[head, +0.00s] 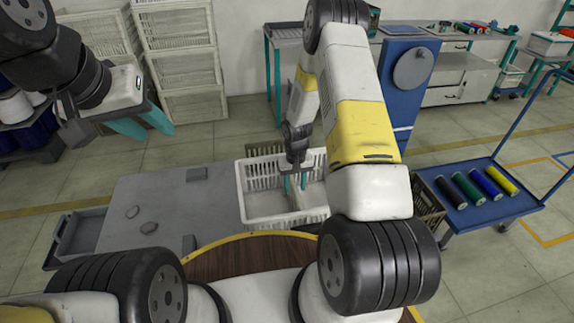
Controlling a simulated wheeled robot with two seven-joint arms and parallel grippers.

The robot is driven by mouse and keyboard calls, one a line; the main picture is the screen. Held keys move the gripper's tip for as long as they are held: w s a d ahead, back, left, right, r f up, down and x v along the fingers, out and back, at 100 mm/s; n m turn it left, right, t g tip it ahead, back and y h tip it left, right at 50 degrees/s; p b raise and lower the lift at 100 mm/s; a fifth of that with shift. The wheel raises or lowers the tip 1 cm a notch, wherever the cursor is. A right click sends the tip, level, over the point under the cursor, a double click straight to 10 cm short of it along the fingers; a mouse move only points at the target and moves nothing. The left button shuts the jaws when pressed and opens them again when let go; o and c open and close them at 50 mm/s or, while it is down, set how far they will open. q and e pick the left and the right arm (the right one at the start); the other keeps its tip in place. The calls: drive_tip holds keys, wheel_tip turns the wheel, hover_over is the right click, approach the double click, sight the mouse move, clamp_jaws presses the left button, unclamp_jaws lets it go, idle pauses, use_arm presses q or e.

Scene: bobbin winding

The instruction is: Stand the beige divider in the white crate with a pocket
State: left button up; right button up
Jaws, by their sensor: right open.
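The white crate (256,208) stands in the middle of the head view, at the right end of the grey table. My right gripper (296,184) points down into the crate, its two teal fingers apart. A pale beige panel, which looks like the divider (312,198), is inside the crate just below and beside these fingers. My arm and the crate wall hide part of it, so I cannot tell whether it is fully upright or which pocket it is in. My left gripper (143,124) is at the upper left, away from the crate, with teal fingers apart and nothing between them.
The grey table (150,195) holds a few small grey pieces and is otherwise clear. A dark tray (75,238) lies at its left. Brownish crates stand behind the white crate (265,149) and to its right (428,205). A blue cart (485,212) carries several coloured spools.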

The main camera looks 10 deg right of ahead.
drive_tip(key=shift+r, duration=0.1)
wheel_tip(320, 180, up, 8)
drive_tip(key=shift+f, duration=0.2)
idle(0.4)
